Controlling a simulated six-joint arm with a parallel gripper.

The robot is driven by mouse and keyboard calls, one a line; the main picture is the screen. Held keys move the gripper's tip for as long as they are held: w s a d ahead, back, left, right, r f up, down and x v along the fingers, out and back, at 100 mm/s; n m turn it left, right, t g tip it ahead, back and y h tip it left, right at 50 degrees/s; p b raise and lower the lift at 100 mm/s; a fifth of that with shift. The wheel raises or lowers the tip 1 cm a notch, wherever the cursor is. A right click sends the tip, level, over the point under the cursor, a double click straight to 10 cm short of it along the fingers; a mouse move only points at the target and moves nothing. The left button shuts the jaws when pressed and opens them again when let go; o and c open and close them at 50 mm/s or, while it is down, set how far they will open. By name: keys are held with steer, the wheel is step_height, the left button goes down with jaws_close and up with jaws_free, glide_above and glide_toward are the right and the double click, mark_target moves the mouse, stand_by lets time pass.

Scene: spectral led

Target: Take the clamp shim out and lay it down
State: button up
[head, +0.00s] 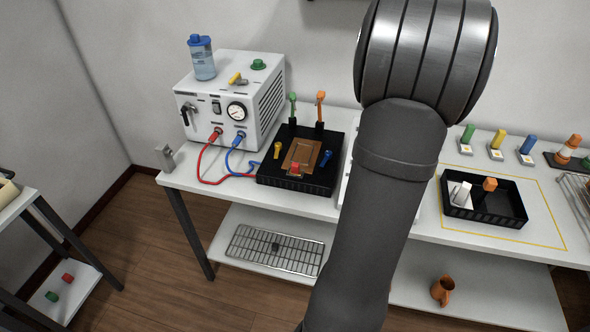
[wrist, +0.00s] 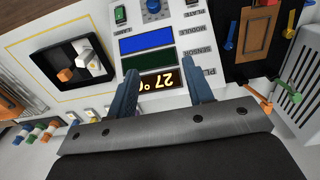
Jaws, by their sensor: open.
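My gripper (wrist: 159,65) is open and empty above a white panel with a lit display (wrist: 160,82); in the head view my arm hides it. A black fixture (head: 264,172) stands left of my arm, with a copper-brown plate (head: 302,154) in its middle. A small red block (head: 295,169) sits at the plate's front edge; I cannot tell whether it is the clamp shim. Blue (head: 326,157) and yellow (head: 277,149) levers flank the plate. Green (head: 292,105) and orange (head: 320,106) levers stand upright behind. The wrist view shows the plate (wrist: 257,34) at upper right.
A white machine (head: 215,95) with a gauge stands behind left; red (head: 200,160) and blue (head: 229,163) hoses run beside the fixture. A black tray (head: 485,215) holds a white piece and an orange-topped piece. Coloured parts line the back right.

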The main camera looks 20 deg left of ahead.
steer(key=shift+c, duration=0.2)
steer(key=n, duration=1.8)
glide_above(295, 164)
step_height(295, 164, down, 7)
step_height(295, 164, down, 17)
steer(key=shift+r, duration=0.15)
jaws_close()
